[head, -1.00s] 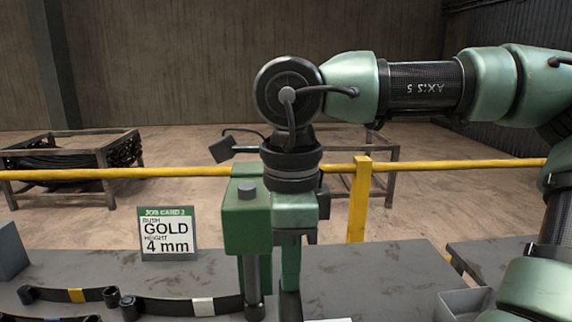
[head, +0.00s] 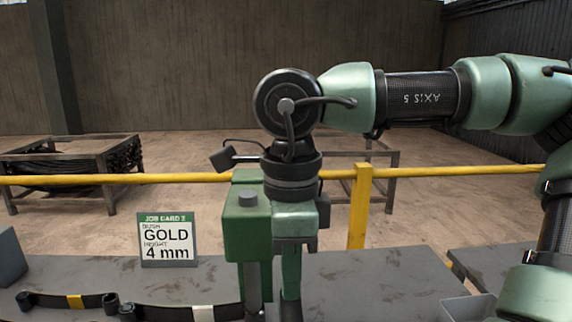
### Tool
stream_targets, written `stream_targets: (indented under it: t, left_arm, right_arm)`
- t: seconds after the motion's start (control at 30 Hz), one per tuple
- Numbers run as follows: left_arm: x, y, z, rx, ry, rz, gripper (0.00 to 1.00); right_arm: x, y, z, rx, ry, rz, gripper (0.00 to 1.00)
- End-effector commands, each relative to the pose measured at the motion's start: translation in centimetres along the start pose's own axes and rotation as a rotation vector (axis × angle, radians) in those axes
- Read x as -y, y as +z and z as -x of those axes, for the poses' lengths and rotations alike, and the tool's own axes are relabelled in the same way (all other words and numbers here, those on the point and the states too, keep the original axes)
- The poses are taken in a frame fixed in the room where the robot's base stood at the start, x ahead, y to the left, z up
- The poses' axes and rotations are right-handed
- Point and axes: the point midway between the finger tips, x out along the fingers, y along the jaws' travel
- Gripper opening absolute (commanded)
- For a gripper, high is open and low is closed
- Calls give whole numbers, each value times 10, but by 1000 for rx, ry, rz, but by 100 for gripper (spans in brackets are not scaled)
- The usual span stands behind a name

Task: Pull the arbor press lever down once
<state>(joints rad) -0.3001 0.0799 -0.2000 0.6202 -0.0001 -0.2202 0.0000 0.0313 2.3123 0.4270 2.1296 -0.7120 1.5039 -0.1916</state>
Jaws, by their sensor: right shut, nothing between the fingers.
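The green arbor press (head: 246,232) stands on the bench near the middle of the head view, with a grey ram below its head. My right arm comes in from the right, and its wrist is over the press. My right gripper (head: 296,238) points down close beside the press head, on its right. It is shut and empty; its fingertips are hard to make out against the press. I cannot make out the press lever clearly; the wrist and gripper may cover it. My left gripper is not in view.
A job card (head: 167,240) reading gold, 4 mm stands left of the press. Leaf springs with yellow (head: 75,301) and white (head: 203,313) bands lie in front. A grey bin (head: 468,308) is at the right. A yellow rail (head: 440,171) runs behind the bench.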

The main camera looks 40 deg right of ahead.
Motion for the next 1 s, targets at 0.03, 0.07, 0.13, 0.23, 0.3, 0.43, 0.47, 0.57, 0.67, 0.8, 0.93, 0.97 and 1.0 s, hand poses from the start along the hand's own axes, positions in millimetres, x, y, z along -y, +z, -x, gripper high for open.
stream_targets:
  t: [0.03,0.07,0.13,0.23,0.3,0.43,0.47,0.57,0.67,0.8,0.93,0.97,1.0]
  left_arm:
    - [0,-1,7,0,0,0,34]
    - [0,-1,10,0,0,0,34]
    - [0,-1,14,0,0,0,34]
    - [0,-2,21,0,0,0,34]
    - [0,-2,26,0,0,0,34]
    - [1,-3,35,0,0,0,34]
    - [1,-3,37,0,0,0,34]
    - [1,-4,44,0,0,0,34]
    - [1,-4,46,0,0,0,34]
    - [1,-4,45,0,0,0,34]
    - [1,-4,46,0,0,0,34]
    - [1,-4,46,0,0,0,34]
    - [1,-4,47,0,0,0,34]
  right_arm:
    - [2,0,8,1,-4,-1,0]
    - [4,0,11,2,-4,-1,0]
    - [6,0,17,3,-6,-2,0]
    - [8,0,26,4,-8,-2,0]
    - [10,0,31,4,-8,-3,0]
    - [13,0,41,4,-8,-3,0]
    - [14,0,44,5,-9,-3,0]
    - [17,1,51,6,-9,-2,0]
    - [18,0,54,6,-9,-2,0]
    - [17,1,54,6,-10,-1,0]
    - [8,1,57,6,-11,0,0]
    - [5,1,58,6,-11,0,0]
    - [1,1,60,6,-11,1,0]
